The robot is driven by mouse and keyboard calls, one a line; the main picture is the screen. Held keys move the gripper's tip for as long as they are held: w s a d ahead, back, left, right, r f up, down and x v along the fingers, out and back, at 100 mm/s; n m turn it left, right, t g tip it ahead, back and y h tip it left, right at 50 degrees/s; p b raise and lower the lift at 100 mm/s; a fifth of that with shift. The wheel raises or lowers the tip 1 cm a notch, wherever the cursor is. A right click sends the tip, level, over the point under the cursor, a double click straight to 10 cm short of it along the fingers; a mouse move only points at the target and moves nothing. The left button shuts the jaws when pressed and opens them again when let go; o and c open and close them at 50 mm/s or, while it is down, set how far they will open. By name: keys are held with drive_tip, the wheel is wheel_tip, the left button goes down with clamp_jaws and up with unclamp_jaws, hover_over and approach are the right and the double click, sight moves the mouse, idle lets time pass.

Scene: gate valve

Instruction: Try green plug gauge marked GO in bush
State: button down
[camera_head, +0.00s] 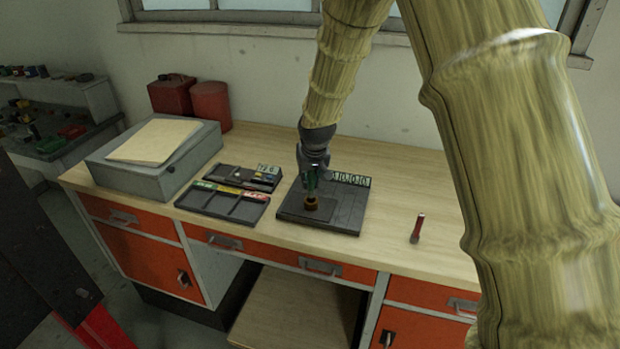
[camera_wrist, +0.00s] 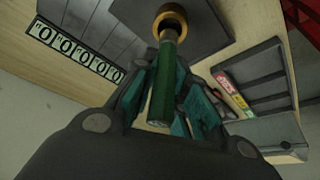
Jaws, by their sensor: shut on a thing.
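My gripper (camera_head: 315,172) is above the dark plate at the middle of the bench, pointing down. It is shut on the green plug gauge (camera_wrist: 163,85); its teal finger pads (camera_wrist: 180,98) show either side of the handle in the wrist view. The gauge's grey end points at the brass bush (camera_wrist: 181,12) and overlaps its dark hole in that view. I cannot tell whether the end is inside the hole or just over it. In the head view the bush (camera_head: 311,203) stands on the dark plate (camera_head: 335,223), directly below the gripper. The GO mark is not readable.
A black tray (camera_head: 222,204) with green and red labels lies left of the plate. A smaller dark tray (camera_head: 245,179) is behind it. A grey box (camera_head: 155,158) and red cans (camera_head: 210,104) stand further left.

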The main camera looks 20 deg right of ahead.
drive_tip(key=shift+r, duration=0.2)
wheel_tip(320, 180, up, 5)
drive_tip(key=p, duration=0.3)
drive_tip(key=shift+f, duration=0.15)
idle(0.4)
